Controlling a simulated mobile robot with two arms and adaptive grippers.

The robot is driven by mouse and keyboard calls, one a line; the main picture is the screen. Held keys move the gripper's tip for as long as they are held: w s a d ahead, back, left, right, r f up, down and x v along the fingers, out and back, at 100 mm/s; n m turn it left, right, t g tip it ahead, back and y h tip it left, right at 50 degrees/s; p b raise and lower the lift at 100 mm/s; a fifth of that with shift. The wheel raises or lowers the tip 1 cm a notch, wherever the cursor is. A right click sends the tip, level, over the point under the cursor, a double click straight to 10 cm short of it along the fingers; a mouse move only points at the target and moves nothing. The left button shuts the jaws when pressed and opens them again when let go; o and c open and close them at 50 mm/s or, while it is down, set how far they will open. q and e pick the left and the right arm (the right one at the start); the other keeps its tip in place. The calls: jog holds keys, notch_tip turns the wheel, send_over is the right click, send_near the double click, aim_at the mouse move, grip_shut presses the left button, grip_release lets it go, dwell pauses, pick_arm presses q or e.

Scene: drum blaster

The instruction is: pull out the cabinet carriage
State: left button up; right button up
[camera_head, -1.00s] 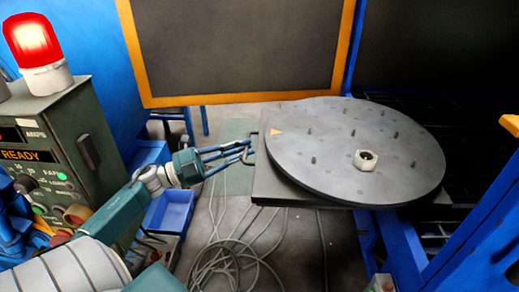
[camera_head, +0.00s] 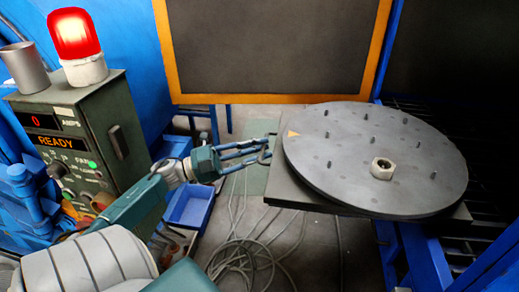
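The cabinet carriage is a grey square plate (camera_head: 290,188) carrying a large round dark turntable (camera_head: 340,175) with short pegs and a nut (camera_head: 382,168). A small dark bar handle (camera_head: 268,146) is on its left edge. My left gripper (camera_head: 264,151) comes in from the left, its blue fingers reaching the handle and appearing shut on it. The exact contact at the fingertips is small and partly hidden. The plate juts out from the dark cabinet opening on the right. My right gripper is not in view.
A control box (camera_head: 95,135) with a READY display and a lit red lamp (camera_head: 75,45) stands at left. An orange-framed panel (camera_head: 275,98) is behind. Cables (camera_head: 240,258) and a blue bin (camera_head: 188,207) lie on the floor below. A blue frame (camera_head: 415,258) is at right.

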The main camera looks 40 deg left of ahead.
pick_arm(q)
jog(key=v, duration=0.7)
jog(key=shift+s, duration=0.2)
jog(key=shift+a+f, duration=0.1)
jog(key=shift+a, duration=0.1)
